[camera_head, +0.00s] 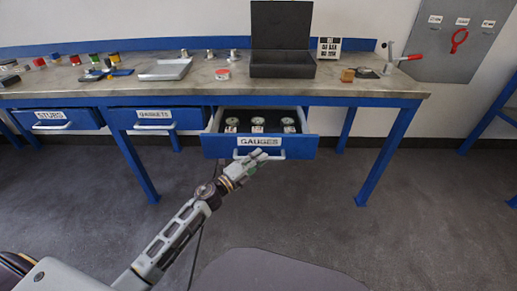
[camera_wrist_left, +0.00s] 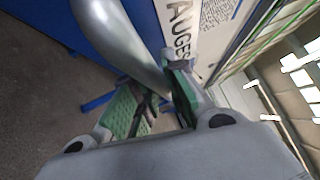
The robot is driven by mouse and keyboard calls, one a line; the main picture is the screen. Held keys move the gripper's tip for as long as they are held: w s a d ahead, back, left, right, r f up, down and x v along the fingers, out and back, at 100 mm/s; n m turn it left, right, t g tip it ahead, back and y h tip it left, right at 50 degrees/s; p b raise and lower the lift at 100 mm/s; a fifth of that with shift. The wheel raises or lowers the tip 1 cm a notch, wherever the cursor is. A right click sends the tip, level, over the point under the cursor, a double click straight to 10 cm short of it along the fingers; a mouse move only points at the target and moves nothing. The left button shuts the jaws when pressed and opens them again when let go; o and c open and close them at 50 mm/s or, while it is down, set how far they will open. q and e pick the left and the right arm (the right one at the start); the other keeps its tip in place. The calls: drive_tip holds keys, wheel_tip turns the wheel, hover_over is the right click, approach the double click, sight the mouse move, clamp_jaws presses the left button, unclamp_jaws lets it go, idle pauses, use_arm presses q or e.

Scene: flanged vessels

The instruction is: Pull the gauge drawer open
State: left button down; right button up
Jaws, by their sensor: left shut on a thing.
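The gauge drawer (camera_head: 309,147), blue with a white "GAUGES" label (camera_head: 259,141), stands pulled out under the workbench. Several round gauges (camera_head: 258,121) show inside it on a dark lining. Its pale bar handle (camera_head: 275,155) runs along the lower front. My left gripper (camera_head: 257,158) is at this handle, shut on it. In the left wrist view the handle (camera_wrist_left: 125,40) is a large grey bar running to the green-padded fingers of the left gripper (camera_wrist_left: 158,103), with the label (camera_wrist_left: 183,28) beyond. My right gripper is not in view.
Two shut drawers, "STUDS" (camera_head: 50,120) and "GASKETS" (camera_head: 154,119), are to the left. The bench top (camera_head: 120,88) carries an open black case (camera_head: 282,65), a metal tray (camera_head: 165,70) and small parts. The floor in front of the drawer is clear around my arm.

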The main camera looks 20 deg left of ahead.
use_arm(q)
drive_tip(key=shift+s+d+f+p, duration=0.1)
drive_tip(key=shift+s+d+p, duration=0.2)
drive_tip(key=shift+s, duration=0.9)
drive_tip(key=shift+s+d+p, duration=0.1)
drive_tip(key=shift+s+d, duration=0.25)
drive_tip(key=shift+s, duration=0.8)
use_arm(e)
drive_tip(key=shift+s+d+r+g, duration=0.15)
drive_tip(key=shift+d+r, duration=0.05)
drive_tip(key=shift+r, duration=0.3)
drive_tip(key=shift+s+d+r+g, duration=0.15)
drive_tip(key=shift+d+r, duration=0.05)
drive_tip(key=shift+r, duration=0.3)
use_arm(q)
drive_tip(key=c, duration=1.7)
unclamp_jaws()
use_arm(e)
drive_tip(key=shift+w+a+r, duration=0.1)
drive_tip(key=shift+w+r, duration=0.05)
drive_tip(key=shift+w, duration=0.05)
use_arm(q)
drive_tip(key=shift+s+a, duration=0.1)
drive_tip(key=shift+s, duration=0.05)
drive_tip(key=shift+v, duration=5.8)
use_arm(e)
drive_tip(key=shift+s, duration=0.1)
